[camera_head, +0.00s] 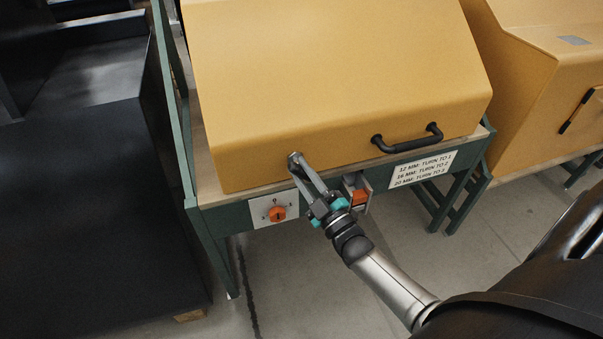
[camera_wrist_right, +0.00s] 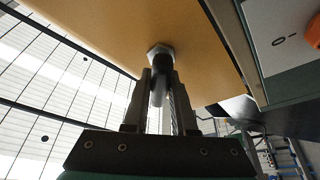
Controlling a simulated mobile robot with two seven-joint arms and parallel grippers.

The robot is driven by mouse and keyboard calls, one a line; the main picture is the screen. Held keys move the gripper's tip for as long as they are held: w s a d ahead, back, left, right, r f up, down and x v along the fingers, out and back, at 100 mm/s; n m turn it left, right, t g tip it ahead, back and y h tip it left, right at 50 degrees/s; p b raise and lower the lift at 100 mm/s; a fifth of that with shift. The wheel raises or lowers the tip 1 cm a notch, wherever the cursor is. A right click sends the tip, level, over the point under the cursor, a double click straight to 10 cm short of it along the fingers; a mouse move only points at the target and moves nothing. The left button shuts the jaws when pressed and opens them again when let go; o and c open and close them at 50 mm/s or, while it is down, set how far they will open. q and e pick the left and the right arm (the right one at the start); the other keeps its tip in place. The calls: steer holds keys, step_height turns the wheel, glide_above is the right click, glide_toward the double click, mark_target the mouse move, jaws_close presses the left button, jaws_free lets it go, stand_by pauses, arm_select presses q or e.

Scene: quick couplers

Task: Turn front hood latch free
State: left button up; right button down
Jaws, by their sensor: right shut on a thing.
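The yellow hood (camera_head: 330,80) is down on its green-framed bench in the head view. Its front latch (camera_head: 294,157) is a small grey metal piece low on the hood's front face, left of the black handle. My right gripper (camera_head: 299,168) is at the latch, its fingers shut on it. In the right wrist view the latch (camera_wrist_right: 160,52) has a hexagonal grey base against the yellow face, and its dark shaft lies between the fingers of my right gripper (camera_wrist_right: 160,88). The fingers hide part of the latch. My left gripper is in neither view.
A black handle (camera_head: 408,139) is on the hood's front. Below are an orange rotary switch (camera_head: 277,214), an orange part (camera_head: 359,196) and a white sign (camera_head: 422,168) with turn settings. Another yellow hood (camera_head: 545,60) stands right. A dark surface (camera_head: 90,200) lies left.

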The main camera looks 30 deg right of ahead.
steer(key=m+h, duration=0.2)
steer(key=m, duration=0.3)
steer(key=shift+t, duration=0.4)
steer(key=m+h, duration=0.2)
steer(key=m, duration=0.2)
steer(key=shift+m+h, duration=0.9)
steer(key=shift+m, duration=0.4)
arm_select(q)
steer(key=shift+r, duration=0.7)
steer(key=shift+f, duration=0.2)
arm_select(e)
steer(key=shift+m, duration=0.5)
steer(key=c, duration=0.7)
jaws_free()
